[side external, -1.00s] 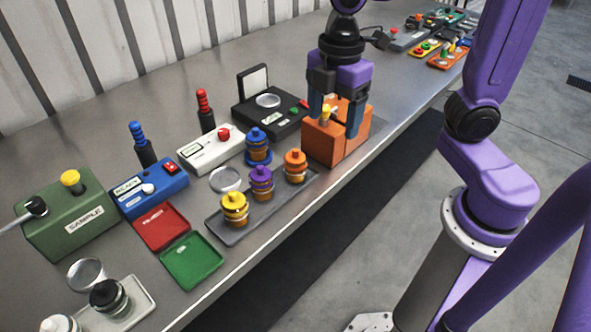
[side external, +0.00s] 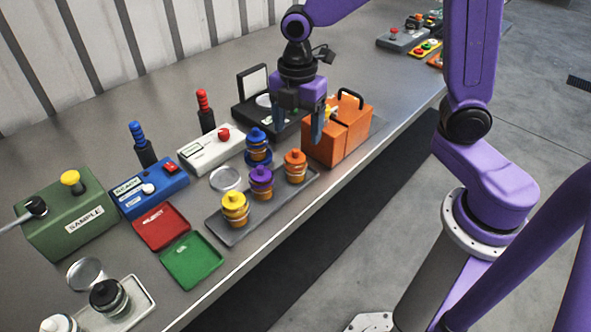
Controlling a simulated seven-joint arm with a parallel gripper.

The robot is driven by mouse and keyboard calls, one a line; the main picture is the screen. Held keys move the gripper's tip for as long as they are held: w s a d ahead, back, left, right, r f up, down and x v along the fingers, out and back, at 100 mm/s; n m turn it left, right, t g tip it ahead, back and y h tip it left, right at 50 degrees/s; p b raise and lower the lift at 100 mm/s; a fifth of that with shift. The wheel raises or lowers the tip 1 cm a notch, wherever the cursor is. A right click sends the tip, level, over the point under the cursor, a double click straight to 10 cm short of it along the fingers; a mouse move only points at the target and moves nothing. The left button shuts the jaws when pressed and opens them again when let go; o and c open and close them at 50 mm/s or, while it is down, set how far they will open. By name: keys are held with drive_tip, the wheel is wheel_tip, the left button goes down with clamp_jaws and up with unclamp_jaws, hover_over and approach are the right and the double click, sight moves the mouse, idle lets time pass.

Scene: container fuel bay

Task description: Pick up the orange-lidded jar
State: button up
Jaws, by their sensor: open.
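The orange-lidded jar (side external: 295,167) stands upright at the right end of a grey tray (side external: 236,236). Purple-lidded (side external: 261,183) and yellow-lidded (side external: 235,209) jars stand in the same tray to its left. A blue-lidded jar (side external: 257,147) stands behind it. My gripper (side external: 297,130) is open and points down, above and slightly behind the orange-lidded jar. It appears empty and apart from the jar. One finger overlaps the orange box in this view.
An orange box (side external: 343,140) with a black handle stands close right of the jar. A black device (side external: 262,112) with a raised lid is behind my gripper. White, blue and green devices and red and green trays (side external: 192,259) lie left. The bench's front edge is close.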

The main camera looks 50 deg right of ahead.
sight(296, 151)
drive_tip(key=shift+w+a+f, duration=0.1)
drive_tip(key=shift+f, duration=4.35)
drive_tip(key=c, duration=1.1)
